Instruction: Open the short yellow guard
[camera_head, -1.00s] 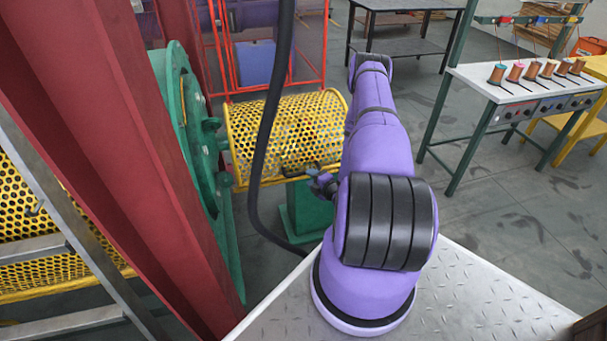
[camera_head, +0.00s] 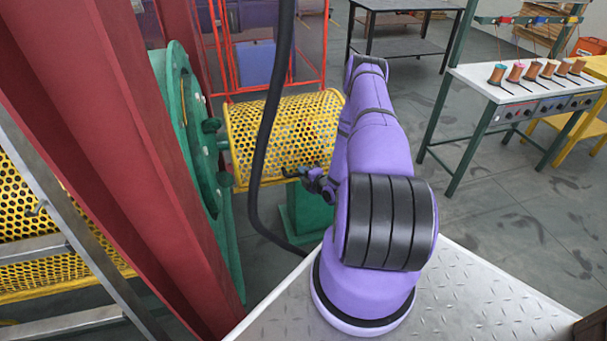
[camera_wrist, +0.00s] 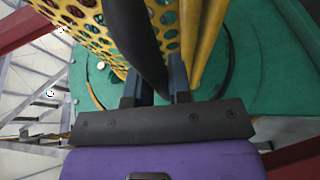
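The short yellow guard (camera_head: 308,128) is a perforated half-round cover beside the green disc, in the middle of the head view. It looks closed. Its mesh (camera_wrist: 78,22) and a yellow edge bar (camera_wrist: 209,45) show close up in the wrist view. My gripper (camera_head: 293,173) is at the guard's lower front edge, partly hidden by my arm. In the wrist view my gripper's fingers (camera_wrist: 156,88) stand apart. A dark curved bar (camera_wrist: 139,40) runs down to the gap between them; I cannot tell whether it touches them or is the guard's handle.
A black hose (camera_head: 268,125) hangs in front of the guard, left of my gripper. The green disc (camera_head: 190,125) and a red column (camera_head: 110,130) stand to the left. A green pedestal (camera_head: 308,212) is below. A bench with spools (camera_head: 470,75) is at right, with clear floor before it.

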